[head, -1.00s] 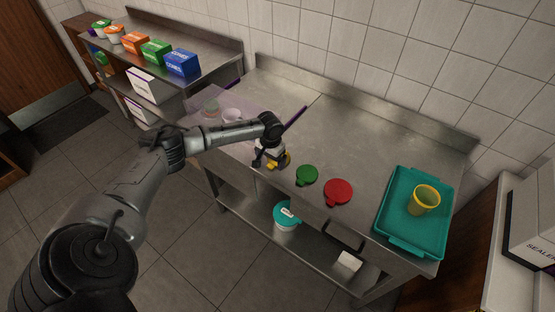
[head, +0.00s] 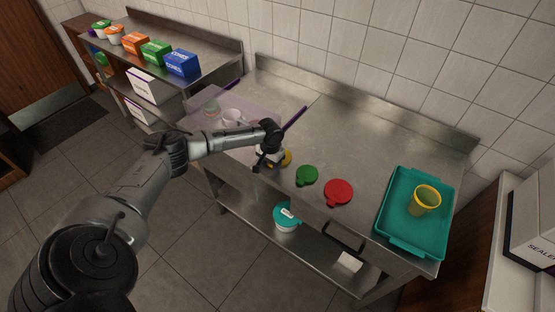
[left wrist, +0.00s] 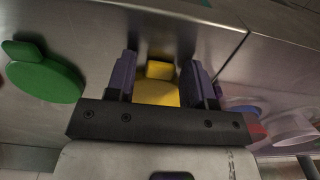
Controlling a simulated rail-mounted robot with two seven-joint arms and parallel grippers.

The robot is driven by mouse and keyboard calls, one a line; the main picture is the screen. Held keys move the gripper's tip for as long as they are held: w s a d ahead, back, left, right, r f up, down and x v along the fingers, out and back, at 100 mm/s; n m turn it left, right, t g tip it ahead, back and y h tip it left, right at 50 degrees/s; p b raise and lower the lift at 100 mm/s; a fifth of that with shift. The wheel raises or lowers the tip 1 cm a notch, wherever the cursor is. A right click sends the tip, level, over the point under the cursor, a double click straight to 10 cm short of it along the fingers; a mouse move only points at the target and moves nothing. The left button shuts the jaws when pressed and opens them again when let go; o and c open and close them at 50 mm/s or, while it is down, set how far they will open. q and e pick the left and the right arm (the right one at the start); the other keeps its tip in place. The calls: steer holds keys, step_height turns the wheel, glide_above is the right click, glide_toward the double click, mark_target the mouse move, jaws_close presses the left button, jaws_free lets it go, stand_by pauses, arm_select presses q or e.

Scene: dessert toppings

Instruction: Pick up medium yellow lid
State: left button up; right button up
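The yellow lid (head: 287,157) lies near the front edge of the steel counter, left of a green lid (head: 307,175) and a red lid (head: 338,192). My left gripper (head: 262,164) is low over the counter beside the yellow lid and hides part of it. In the left wrist view, the yellow lid (left wrist: 157,92) with its tab shows between the two spread purple fingers (left wrist: 160,80). The fingers look open, one on each side; contact is unclear. The green lid (left wrist: 45,82) is to the left there. My right gripper is not in view.
A teal tray (head: 385,240) with a yellow cup (head: 425,199) stands at the right end. A translucent pinkish tray with pale cups (head: 231,116) is behind my left arm. A teal-lidded tub (head: 287,216) stands on the lower shelf. The counter's back middle is clear.

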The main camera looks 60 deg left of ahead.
arm_select(q)
steer(key=c, duration=0.7)
